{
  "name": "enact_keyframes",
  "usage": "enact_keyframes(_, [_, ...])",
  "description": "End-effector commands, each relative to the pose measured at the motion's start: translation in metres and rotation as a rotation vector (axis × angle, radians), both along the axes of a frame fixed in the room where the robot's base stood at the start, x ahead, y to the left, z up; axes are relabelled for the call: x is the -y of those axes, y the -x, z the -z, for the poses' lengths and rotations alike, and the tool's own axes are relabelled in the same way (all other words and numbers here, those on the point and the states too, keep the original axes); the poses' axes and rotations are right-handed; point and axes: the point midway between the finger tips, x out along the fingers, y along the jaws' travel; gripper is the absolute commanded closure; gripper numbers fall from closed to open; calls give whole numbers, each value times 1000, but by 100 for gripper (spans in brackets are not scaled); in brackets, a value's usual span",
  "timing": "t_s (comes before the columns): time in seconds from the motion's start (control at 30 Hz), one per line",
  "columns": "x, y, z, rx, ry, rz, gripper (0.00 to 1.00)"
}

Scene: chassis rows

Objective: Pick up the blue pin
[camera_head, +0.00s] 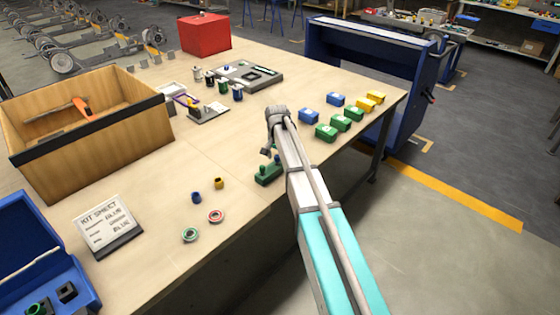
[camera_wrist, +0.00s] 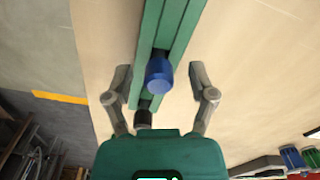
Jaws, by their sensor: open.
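The blue pin (camera_wrist: 158,73) stands in a green block (camera_wrist: 172,35) in the wrist view. My gripper (camera_wrist: 160,80) is open, with one finger on each side of the pin and a gap to both. A dark pin (camera_wrist: 143,116) stands in the same block, closer to my gripper's body. In the head view the green block (camera_head: 268,175) lies near the table's front edge, under my gripper (camera_head: 269,152). There my wrist and fingers partly cover the block, and I cannot make out the blue pin clearly.
Left of the block lie a small blue part (camera_head: 196,198), a yellow part (camera_head: 219,183), a red ring (camera_head: 216,216) and a green ring (camera_head: 190,235). A kit sheet (camera_head: 104,222) and a wooden box (camera_head: 140,140) are farther left. Several coloured boxes (camera_head: 326,132) stand right of my arm.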

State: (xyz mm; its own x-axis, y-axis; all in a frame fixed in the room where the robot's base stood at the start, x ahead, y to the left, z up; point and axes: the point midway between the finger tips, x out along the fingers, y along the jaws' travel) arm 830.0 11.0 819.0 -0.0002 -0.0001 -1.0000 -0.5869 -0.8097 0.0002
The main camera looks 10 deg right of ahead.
Motion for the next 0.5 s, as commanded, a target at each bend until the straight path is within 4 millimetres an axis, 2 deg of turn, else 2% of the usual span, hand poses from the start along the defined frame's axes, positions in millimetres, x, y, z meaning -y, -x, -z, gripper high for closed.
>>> enact_keyframes(0.13, [0, 0, 0, 0, 0, 0, 27])
enact_keyframes(0.5, [0, 0, 0, 0, 0, 0, 96])
